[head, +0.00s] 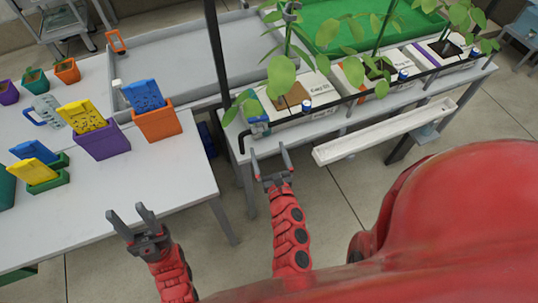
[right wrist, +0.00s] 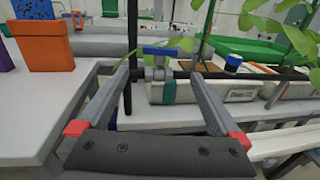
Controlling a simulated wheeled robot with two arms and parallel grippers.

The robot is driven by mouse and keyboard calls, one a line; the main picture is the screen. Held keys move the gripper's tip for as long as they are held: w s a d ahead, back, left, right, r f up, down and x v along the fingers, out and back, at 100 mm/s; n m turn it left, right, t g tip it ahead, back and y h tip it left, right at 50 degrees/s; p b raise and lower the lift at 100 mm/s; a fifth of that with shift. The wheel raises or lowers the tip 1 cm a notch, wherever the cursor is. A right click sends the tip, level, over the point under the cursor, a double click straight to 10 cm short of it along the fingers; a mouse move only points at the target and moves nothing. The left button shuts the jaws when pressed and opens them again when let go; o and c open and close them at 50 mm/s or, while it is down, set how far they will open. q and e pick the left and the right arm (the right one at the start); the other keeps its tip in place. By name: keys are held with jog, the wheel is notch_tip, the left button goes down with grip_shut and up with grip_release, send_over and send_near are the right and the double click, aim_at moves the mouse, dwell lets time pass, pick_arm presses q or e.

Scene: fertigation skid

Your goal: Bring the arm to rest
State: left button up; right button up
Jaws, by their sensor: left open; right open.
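My left gripper (head: 133,225) is open and empty, over the front edge of the white table (head: 150,195) at the left. My right gripper (head: 270,158) is open and empty, in front of the left end of the plant bench (head: 240,155). In the right wrist view, its two fingers (right wrist: 158,95) stand apart, with a blue-handled valve (right wrist: 160,51) seen between and beyond them. I cannot tell from this view how far the valve is from the fingertips. Both red forearms reach up from the bottom of the head view.
A black upright pole (head: 215,50) stands by the bench's left end. Leafy plants grow in white slabs (head: 310,90) on the bench. A white gutter (head: 385,132) hangs along its front. Purple (head: 102,143) and orange (head: 158,125) bins hold cards on the left table.

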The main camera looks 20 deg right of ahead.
jog(key=shift+s, duration=0.45)
